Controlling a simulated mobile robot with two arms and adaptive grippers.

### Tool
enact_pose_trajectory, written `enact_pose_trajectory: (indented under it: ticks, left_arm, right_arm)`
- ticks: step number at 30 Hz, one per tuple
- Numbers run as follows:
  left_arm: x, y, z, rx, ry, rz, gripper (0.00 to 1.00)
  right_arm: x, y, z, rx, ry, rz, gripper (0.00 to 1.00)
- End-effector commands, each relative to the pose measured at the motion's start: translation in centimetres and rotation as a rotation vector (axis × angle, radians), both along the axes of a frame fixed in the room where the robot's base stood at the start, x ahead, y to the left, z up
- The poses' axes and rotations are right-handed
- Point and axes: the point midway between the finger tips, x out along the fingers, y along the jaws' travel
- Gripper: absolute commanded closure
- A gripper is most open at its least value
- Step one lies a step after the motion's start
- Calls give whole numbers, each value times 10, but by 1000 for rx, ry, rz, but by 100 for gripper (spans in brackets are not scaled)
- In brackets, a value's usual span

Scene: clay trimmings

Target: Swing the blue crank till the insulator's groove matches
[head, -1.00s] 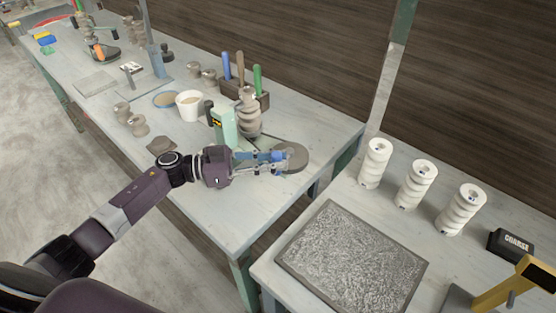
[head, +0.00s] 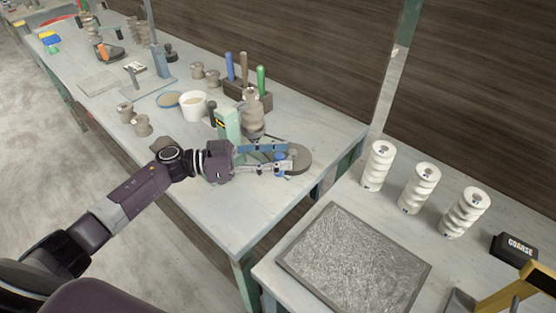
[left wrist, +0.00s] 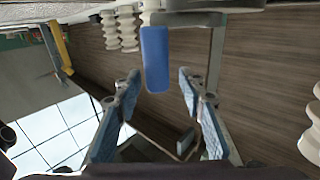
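A grey clay insulator (head: 252,112) with ribs and grooves stands upright behind a pale green post (head: 228,123) on the bench. A round grey disc (head: 297,158) lies in front of it to the right. My left gripper (head: 285,158) is at the left edge of this disc, its two fingers spread. The blue crank handle shows in the left wrist view (left wrist: 155,58), between and beyond the open fingertips, with gaps on both sides. In the head view the fingers mostly hide the handle. I cannot tell the groove's match. My right gripper is not in view.
Three white insulators (head: 419,188) stand on the right bench behind a rough grey slab (head: 355,265). A black block marked COARSE (head: 514,247) is near them. A white cup (head: 193,105) and a tool block (head: 262,101) stand behind my left arm.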

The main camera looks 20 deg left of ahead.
Motion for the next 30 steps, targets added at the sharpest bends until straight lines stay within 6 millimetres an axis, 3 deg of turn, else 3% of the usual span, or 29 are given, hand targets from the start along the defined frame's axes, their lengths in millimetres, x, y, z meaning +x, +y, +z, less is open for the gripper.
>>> enact_pose_trajectory:
  ticks: [6,13,23,30]
  left_arm:
    - [0,0,45,4,-5,-2,63]
    - [1,1,75,2,-2,0,63]
    - [1,0,80,0,1,1,63]
    - [-2,-12,68,39,-78,12,87]
  right_arm:
    - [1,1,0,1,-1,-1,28]
    - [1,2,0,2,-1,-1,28]
    - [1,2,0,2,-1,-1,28]
    - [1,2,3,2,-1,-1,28]
